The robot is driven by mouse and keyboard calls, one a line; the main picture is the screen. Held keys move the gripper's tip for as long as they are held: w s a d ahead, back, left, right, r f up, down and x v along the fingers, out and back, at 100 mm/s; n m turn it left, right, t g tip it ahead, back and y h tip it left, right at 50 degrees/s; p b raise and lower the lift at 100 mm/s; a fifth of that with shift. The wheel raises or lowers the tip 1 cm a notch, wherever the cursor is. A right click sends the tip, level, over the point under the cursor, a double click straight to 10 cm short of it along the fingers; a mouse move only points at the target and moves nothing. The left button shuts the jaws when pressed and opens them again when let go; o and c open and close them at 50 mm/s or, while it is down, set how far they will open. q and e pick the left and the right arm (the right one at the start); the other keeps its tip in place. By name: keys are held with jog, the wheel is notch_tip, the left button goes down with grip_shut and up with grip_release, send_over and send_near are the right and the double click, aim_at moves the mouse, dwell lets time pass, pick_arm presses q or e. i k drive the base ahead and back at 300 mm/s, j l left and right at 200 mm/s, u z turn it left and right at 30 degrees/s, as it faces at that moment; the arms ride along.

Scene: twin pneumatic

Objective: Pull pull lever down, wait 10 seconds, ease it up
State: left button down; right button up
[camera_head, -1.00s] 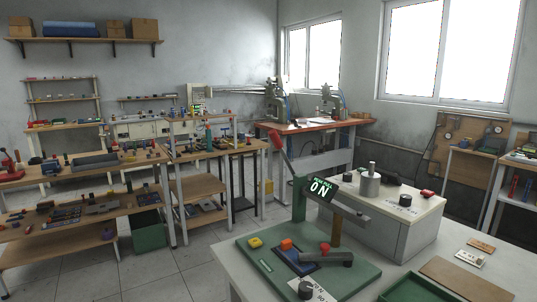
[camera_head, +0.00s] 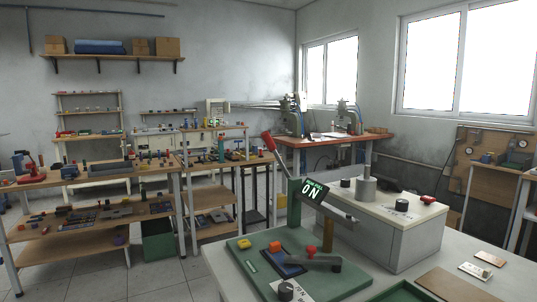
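The lever (camera_head: 281,160) has a red grip (camera_head: 268,143) at its upper end and leans up to the left. It is mounted at a green upright post (camera_head: 294,204) on a green base plate (camera_head: 260,275) on the near table. Neither of my grippers is in view, and nothing touches the lever.
The near table (camera_head: 408,265) also carries a grey box unit (camera_head: 405,240) with a metal cylinder (camera_head: 366,190) and black knobs. Yellow (camera_head: 245,244), orange (camera_head: 275,247) and red (camera_head: 311,250) buttons sit on the green plate. Workbenches (camera_head: 95,222) stand behind, with floor between.

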aim_at(266, 135)
jog(key=k, duration=0.5)
jog(key=i+z, duration=0.1)
jog(key=z, duration=0.25)
jog(key=j+z, duration=0.15)
jog(key=z, duration=0.25)
jog(key=i+j+z, duration=0.15)
jog(key=z, duration=0.2)
jog(key=i+j+z, duration=0.1)
jog(key=j+z, duration=0.15)
jog(key=j, duration=0.15)
jog(key=i+j+z, duration=0.1)
jog(key=j+z, duration=0.2)
jog(key=j, duration=0.15)
jog(key=i+j, duration=0.1)
jog(key=j, duration=0.6)
jog(key=i+j+z, duration=0.15)
jog(key=j, duration=1.3)
jog(key=i+z, duration=0.05)
